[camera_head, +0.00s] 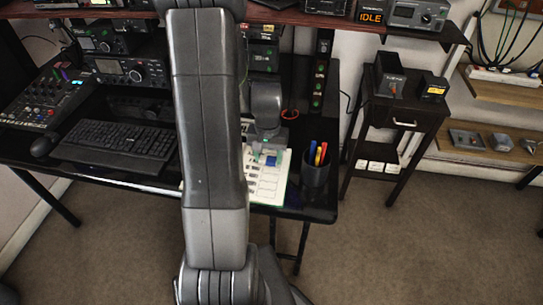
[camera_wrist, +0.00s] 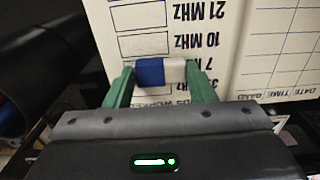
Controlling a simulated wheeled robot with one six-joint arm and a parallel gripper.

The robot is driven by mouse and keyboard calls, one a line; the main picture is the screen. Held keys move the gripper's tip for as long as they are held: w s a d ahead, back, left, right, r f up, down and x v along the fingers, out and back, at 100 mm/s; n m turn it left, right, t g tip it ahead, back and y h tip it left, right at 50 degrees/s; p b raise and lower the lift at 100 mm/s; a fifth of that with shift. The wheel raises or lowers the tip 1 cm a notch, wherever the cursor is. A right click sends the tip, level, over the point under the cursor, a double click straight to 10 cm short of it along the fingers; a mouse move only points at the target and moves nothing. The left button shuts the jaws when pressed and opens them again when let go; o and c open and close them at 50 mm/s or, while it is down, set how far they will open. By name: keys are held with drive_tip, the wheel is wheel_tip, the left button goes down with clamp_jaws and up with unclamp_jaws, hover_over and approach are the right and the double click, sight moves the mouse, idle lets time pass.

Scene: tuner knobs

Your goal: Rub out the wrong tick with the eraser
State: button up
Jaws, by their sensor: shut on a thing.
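My gripper (camera_wrist: 160,75) has its green fingers shut on the blue-and-white eraser (camera_wrist: 150,72). The eraser is over the white log board (camera_wrist: 255,70), across the printed 7 MHz row; I cannot tell whether it touches the board. The boxes beside 21 MHz and 10 MHz look empty in the wrist view. No tick shows; the box by the 7 MHz row is hidden by the eraser and gripper. In the head view my gripper (camera_head: 268,152) is above the board (camera_head: 268,188) at the desk's front right, and the eraser's blue part (camera_head: 271,160) shows.
A dark cup (camera_head: 316,172) with several pens stands just right of the board. A keyboard (camera_head: 117,144) and a mixer (camera_head: 45,98) are to the left. A shelf (camera_head: 300,17) with radio gear runs above the desk. A dark side table (camera_head: 402,108) stands at the right.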

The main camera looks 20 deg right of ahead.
drive_tip(key=shift+r+p, duration=2.3)
drive_tip(key=shift+r, duration=0.7)
drive_tip(key=shift+w, duration=0.1)
